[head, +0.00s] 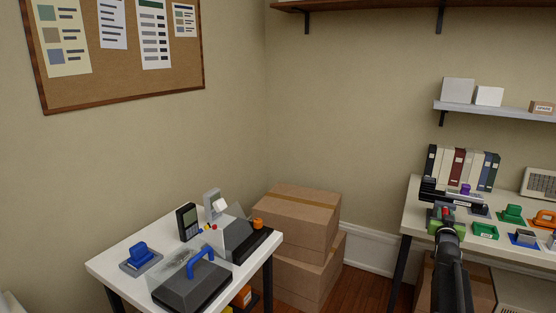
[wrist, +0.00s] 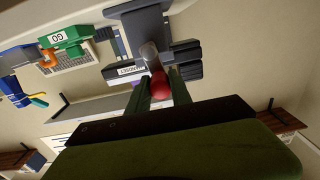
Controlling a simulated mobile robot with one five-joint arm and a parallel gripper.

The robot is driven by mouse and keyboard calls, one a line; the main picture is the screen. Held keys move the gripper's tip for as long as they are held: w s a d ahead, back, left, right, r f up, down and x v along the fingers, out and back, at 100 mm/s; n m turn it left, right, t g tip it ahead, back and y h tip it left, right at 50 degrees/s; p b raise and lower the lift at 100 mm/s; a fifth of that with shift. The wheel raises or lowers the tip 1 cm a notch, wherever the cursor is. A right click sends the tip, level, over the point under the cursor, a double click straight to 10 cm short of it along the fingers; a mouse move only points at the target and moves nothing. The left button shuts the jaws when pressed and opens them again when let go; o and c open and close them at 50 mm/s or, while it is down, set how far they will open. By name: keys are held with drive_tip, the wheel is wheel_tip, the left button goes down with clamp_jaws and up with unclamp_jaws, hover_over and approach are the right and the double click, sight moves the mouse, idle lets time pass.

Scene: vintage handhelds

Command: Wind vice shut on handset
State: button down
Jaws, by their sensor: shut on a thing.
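My gripper (head: 443,212) is over the left part of the right-hand table in the head view. In the wrist view its two fingers (wrist: 160,90) are closed around a red knob (wrist: 158,86) on a short grey shaft. The shaft meets the vice (wrist: 143,28), a blue-grey body with dark bars to either side. In the head view the dark bars (head: 432,187) show just beyond my gripper. A dark piece with a white label (wrist: 130,70) lies by the shaft. I cannot tell the handset apart from the dark bars, nor how wide the vice stands.
A green tray (head: 485,231), a green item (head: 512,213) and an orange item (head: 544,217) sit right of my gripper. Binders (head: 457,167) stand behind. A shelf (head: 495,108) hangs above. Another table (head: 115,265) and stacked boxes (head: 295,225) are to the left.

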drive_tip(key=shift+w+a+f, duration=0.15)
drive_tip(key=shift+a+f, duration=0.05)
drive_tip(key=shift+a, duration=0.15)
drive_tip(key=shift+w+a+f+b, duration=0.15)
drive_tip(key=shift+a+b, duration=0.15)
idle(0.3)
